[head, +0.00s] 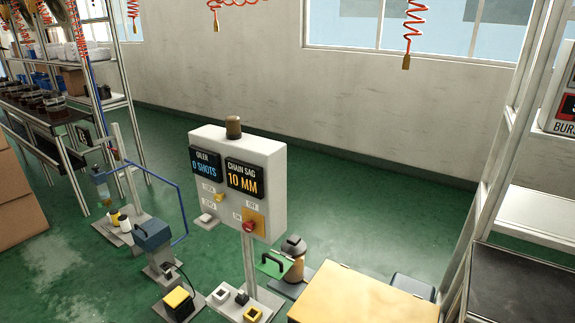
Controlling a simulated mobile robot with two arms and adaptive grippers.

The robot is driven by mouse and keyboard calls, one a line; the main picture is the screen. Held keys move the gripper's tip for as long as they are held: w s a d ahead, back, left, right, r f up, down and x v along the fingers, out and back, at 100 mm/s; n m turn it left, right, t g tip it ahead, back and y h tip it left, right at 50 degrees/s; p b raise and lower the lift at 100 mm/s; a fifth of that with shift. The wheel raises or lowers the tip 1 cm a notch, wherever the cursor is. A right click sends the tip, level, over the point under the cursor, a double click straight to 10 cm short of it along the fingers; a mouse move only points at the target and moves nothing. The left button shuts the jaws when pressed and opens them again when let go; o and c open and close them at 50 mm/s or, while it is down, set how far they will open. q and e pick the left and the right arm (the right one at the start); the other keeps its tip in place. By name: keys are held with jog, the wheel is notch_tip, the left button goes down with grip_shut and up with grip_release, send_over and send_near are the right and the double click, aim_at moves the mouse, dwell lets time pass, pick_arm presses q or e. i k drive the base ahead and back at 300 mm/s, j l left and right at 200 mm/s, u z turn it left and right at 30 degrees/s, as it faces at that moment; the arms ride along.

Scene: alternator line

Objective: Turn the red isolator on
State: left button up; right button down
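The red isolator (249,225) is a small red knob on a yellow plate (257,217), low on the right of the front of a grey control box (270,190). An OFF label sits above it and an ON label to its left. Its exact pointing direction is too small to tell. The box stands on a post and has two dark displays, reading 0 SHOTS (205,168) and CHAIN SAG 10 MM (243,180). Neither of my grippers is in view, and nothing touches the isolator.
A smaller yellow knob (219,197) is on the box's left part. A rack of parts is at left; green floor behind the box is clear.

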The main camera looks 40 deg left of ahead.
aim_at(247, 228)
jog(key=u, duration=1.7)
